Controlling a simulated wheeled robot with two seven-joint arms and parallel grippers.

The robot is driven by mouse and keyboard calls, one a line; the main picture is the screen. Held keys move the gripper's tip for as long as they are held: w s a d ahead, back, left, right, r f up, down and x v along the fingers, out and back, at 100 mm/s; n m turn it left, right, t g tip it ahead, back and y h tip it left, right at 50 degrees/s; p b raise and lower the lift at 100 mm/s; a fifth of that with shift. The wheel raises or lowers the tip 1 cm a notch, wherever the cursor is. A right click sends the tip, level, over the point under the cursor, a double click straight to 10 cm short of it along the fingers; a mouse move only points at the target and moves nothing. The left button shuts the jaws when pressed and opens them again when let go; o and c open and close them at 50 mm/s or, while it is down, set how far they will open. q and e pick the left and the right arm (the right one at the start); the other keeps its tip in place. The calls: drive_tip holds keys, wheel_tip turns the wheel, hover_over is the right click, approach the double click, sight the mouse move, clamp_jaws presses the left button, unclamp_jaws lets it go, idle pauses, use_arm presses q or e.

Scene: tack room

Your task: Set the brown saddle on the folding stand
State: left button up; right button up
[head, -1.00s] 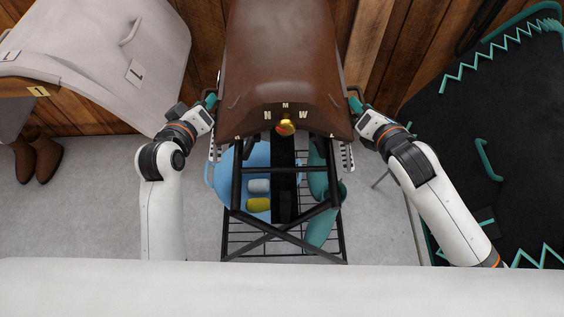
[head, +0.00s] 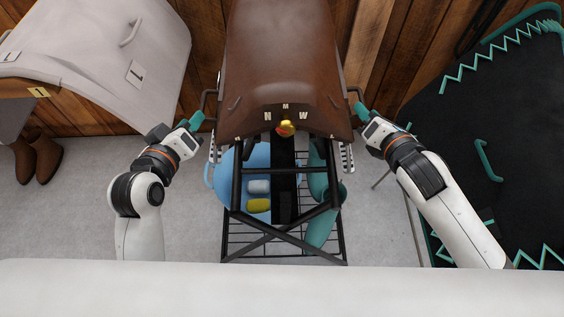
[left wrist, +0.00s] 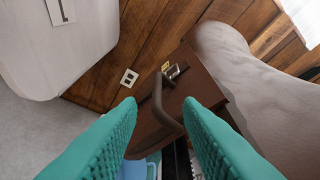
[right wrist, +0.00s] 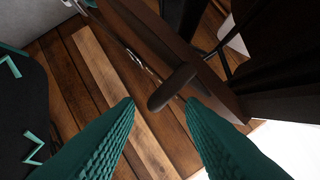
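The brown saddle (head: 283,62) rests over the top of the black folding stand (head: 285,190), with its lettered front edge toward me. My left gripper (head: 196,121) is at the saddle's left side, apart from it. In the left wrist view its teal fingers (left wrist: 160,112) are spread, with a brown handle (left wrist: 160,105) beyond and between the tips. My right gripper (head: 359,108) is at the right side. In the right wrist view its fingers (right wrist: 160,103) are spread, with the right brown handle (right wrist: 172,88) beyond the tips. The saddle's underside is hidden in the head view.
A light blue tub (head: 225,178), a white roll (head: 258,186), a yellow roll (head: 258,205) and teal objects (head: 320,215) lie low at the stand. A white saddle-like cover (head: 110,50) is at left, brown boots (head: 37,157) below it. A black panel (head: 490,110) stands right.

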drive_tip(key=v, duration=0.9)
drive_tip(key=shift+s, duration=0.2)
